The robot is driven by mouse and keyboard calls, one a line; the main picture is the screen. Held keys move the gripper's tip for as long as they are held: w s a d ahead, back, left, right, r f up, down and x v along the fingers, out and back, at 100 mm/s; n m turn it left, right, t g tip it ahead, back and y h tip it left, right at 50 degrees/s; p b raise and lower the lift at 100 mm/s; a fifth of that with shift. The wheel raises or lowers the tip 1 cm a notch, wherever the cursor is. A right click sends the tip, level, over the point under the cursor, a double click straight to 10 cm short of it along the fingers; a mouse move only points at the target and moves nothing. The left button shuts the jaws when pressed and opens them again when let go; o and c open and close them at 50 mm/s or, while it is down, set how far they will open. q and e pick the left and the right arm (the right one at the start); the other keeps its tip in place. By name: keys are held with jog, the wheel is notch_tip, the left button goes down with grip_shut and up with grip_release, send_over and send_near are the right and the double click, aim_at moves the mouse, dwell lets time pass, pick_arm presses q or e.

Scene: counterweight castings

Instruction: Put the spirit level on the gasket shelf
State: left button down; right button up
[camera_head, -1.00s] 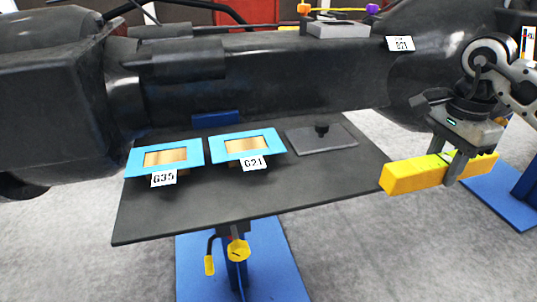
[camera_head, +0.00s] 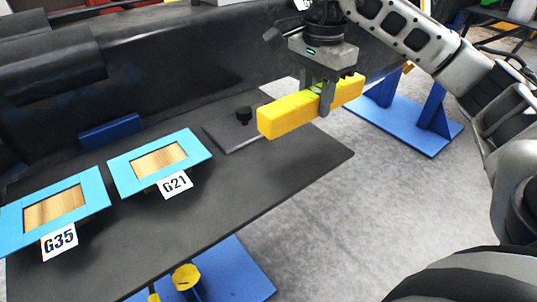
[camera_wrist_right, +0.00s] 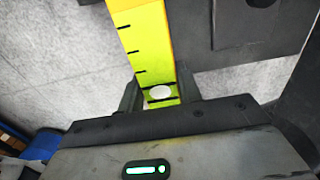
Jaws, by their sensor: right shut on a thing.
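The spirit level (camera_head: 286,117) is a yellow bar held roughly level in the air. My right gripper (camera_head: 319,98) is shut around it from above, nearer its right end. The right wrist view shows the level's green-yellow face (camera_wrist_right: 143,45) with black marks and a white oval spot, between the fingers of my right gripper (camera_wrist_right: 160,97). The dark flat shelf (camera_head: 238,208) carries two light-blue frames with wood-coloured centres, labelled G35 (camera_head: 55,206) and G21 (camera_head: 160,162). The level shows over its right back part; the exact height above it is unclear. My left gripper is out of view.
A dark plate with a black knob (camera_head: 243,116) lies at the shelf's back. A large black casting (camera_head: 190,70) runs along behind. Bare shelf lies right and front of G21. A blue stand (camera_head: 400,120) is on the grey floor to the right.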

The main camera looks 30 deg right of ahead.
send_over(275, 168)
jog(key=d, duration=0.1)
notch_tip(275, 168, down, 6)
jog(key=shift+r+p, duration=0.1)
jog(key=shift+p, duration=0.25)
jog(key=shift+a+f, duration=0.5)
jog(key=shift+f, duration=0.2)
notch_tip(275, 168, down, 2)
jog(key=shift+f, duration=0.25)
jog(key=shift+f+p, duration=0.3)
jog(key=shift+f, duration=0.05)
jog(key=o, duration=1.2)
jog(key=shift+f, duration=0.1)
